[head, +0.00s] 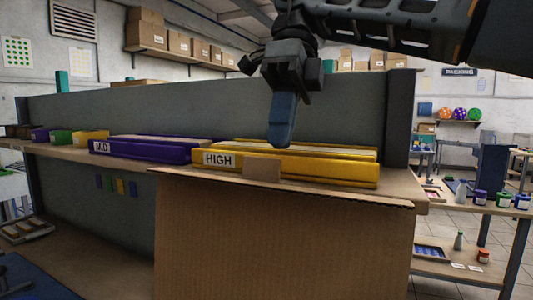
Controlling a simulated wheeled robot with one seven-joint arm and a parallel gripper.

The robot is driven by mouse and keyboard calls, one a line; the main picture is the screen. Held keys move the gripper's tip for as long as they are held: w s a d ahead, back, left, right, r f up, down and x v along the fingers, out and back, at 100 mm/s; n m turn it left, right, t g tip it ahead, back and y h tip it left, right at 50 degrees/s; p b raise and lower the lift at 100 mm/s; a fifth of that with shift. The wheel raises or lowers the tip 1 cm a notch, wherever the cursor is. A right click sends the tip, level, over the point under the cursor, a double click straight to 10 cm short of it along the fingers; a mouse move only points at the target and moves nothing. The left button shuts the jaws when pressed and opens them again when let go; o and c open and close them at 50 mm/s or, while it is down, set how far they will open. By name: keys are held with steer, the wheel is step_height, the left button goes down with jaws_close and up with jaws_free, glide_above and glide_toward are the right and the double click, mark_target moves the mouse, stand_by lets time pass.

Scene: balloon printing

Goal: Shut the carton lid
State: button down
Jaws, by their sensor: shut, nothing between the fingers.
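The brown cardboard carton (285,245) fills the lower middle of the head view. One broad corrugated panel faces me, with a thin top edge sloping slightly down to the right. A small cardboard tab (262,169) sticks up at that edge. I cannot tell whether this panel is the lid or a wall, and the inside is hidden. My gripper (282,138) points down above the panel's top edge, with its blue-grey fingers together and empty. In the picture its tips end just above the tab, with a visible gap.
Behind the carton, a yellow tray marked HIGH (330,170) and a purple tray marked MID (150,151) sit on a shelf (60,152) against a grey panel. A dark post (399,120) stands at right. A side bench (470,193) holds small jars.

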steer(key=shift+x, duration=1)
steer(key=s, duration=0.1)
steer(key=s+a, duration=0.1)
steer(key=s, duration=0.2)
steer(key=shift+a+r+p, duration=0.2)
steer(key=shift+r+p, duration=0.05)
steer(key=shift+p, duration=0.05)
